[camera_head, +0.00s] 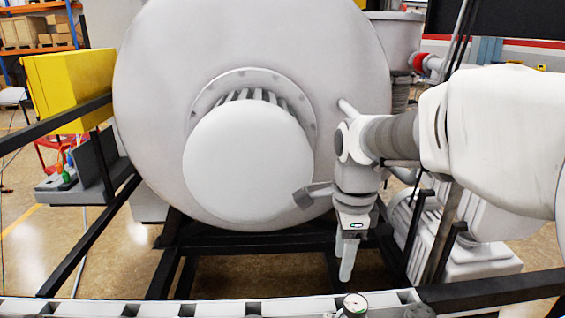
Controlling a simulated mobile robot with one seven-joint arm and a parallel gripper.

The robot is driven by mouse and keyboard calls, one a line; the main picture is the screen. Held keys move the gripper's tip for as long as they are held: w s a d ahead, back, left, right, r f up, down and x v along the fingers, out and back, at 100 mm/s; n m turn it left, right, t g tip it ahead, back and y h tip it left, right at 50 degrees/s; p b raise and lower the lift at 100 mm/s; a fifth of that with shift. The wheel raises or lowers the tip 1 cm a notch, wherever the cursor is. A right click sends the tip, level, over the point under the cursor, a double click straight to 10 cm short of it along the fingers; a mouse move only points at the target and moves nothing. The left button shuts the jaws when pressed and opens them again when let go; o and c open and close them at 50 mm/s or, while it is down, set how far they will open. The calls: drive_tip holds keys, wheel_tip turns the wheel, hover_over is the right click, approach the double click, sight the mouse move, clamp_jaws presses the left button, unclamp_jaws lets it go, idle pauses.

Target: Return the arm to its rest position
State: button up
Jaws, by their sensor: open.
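My arm (485,130) reaches in from the right edge. It bends downward at the wrist in front of the lower right of the furnace. My gripper (347,262) points down and looks empty. Its fingers are seen nearly edge-on, so the gap between them does not show clearly. The large white round vacuum furnace (150,90) fills the middle, with a smaller round white cover (245,160) at its centre. A grey handle (312,195) sits beside the cover, close to the left of my wrist; I cannot tell whether they touch.
A black frame (75,240) and a pale front rail (200,308) surround the furnace's lower side. A pressure gauge (355,303) stands on the rail below my gripper. A yellow box (70,88) is at left. White machinery (465,245) stands below my arm. Open floor (35,240) shows at left.

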drive_tip(key=s+r+n+t, duration=0.3)
drive_tip(key=s+n, duration=1)
drive_tip(key=n, duration=0.6)
drive_tip(key=shift+s+t, duration=0.2)
drive_tip(key=shift+t, duration=0.7)
drive_tip(key=shift+d, duration=0.15)
